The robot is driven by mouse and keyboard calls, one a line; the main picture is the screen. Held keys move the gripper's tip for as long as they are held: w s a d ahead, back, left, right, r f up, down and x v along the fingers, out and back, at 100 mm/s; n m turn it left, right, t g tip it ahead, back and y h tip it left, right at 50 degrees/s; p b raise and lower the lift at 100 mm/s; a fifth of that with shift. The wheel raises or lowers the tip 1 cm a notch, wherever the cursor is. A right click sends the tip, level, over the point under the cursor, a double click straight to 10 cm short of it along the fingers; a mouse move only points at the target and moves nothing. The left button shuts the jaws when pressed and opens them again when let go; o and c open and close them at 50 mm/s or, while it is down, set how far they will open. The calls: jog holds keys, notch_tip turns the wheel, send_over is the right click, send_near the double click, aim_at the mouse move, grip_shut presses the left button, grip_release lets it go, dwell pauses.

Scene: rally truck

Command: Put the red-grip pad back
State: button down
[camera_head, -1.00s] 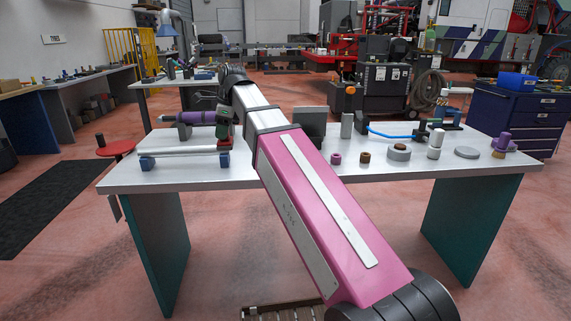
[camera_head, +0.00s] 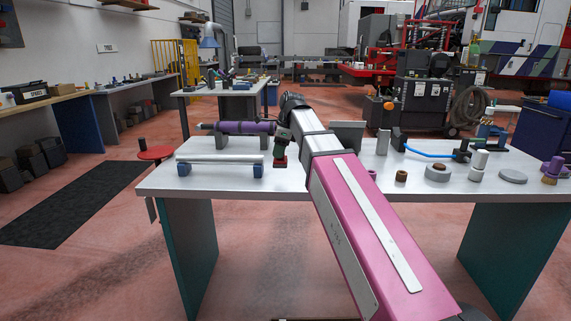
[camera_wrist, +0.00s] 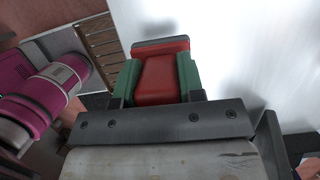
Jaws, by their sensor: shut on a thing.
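The red-grip pad (camera_wrist: 160,78) shows in the wrist view as a red block with a dark grey strip at its far end. My gripper (camera_wrist: 158,82) is shut on it, with a green finger on each side. In the head view my gripper (camera_head: 281,149) is over the left half of the white workbench (camera_head: 225,188), just right of the silver bar on blue supports. A little red of the pad shows below the green fingers there. I cannot tell whether the pad touches the bench top.
The silver bar (camera_head: 220,159) and a purple cylinder (camera_head: 246,128) lie left of my gripper. A grey upright plate (camera_head: 347,135) stands behind my arm. Rings, a grey disc (camera_head: 512,176) and a purple-handled brush (camera_head: 553,169) stand to the right. The front left bench top is clear.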

aim_at(285, 161)
jog(key=w+d+f, duration=0.2)
jog(key=w, duration=0.1)
jog(key=shift+w+d+f, duration=0.1)
jog(key=shift+f, duration=1.9)
jog(key=shift+f, duration=0.35)
jog(key=c, duration=0.7)
grip_release()
jog(key=shift+c, duration=0.2)
jog(key=shift+r, duration=0.1)
